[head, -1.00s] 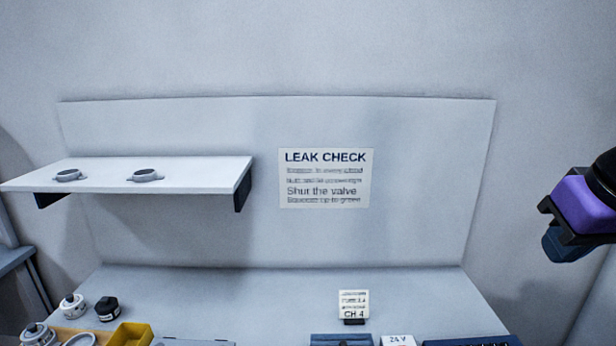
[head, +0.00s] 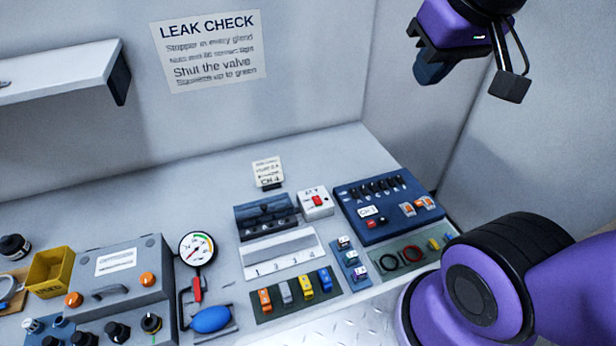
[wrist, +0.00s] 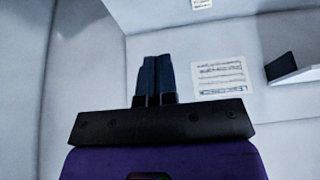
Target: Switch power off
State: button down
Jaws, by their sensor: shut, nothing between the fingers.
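A small white box (head: 316,204) marked 24 V, with a red switch on its top, stands on the bench in the head view. Its switch position is too small to read. To its right is a dark blue panel (head: 362,233) with a row of black parts, a small label and orange-and-white parts. My gripper (head: 431,70) is high at the upper right, well above and apart from both. In the wrist view its dark blue fingers (wrist: 155,80) are together and empty, facing the walls.
A gauge (head: 198,248) with a blue squeeze bulb (head: 211,319) and a grey case (head: 112,268) stand left on the bench. Coloured clips (head: 304,289) lie on a mat in front. A shelf (head: 62,75) juts out at upper left. Air above the bench is clear.

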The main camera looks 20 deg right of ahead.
jog(key=w+a+f+g, duration=0.1)
jog(key=w+f, duration=0.3)
jog(key=w, duration=0.4)
jog(key=g, duration=0.4)
send_over(315, 198)
notch_tip(315, 198, down, 24)
jog(key=shift+w+d+f, duration=0.2)
jog(key=shift+w+f, duration=0.2)
jog(key=shift+f, duration=0.2)
jog(key=shift+f, duration=0.15)
notch_tip(315, 198, down, 14)
jog(key=shift+r, duration=0.15)
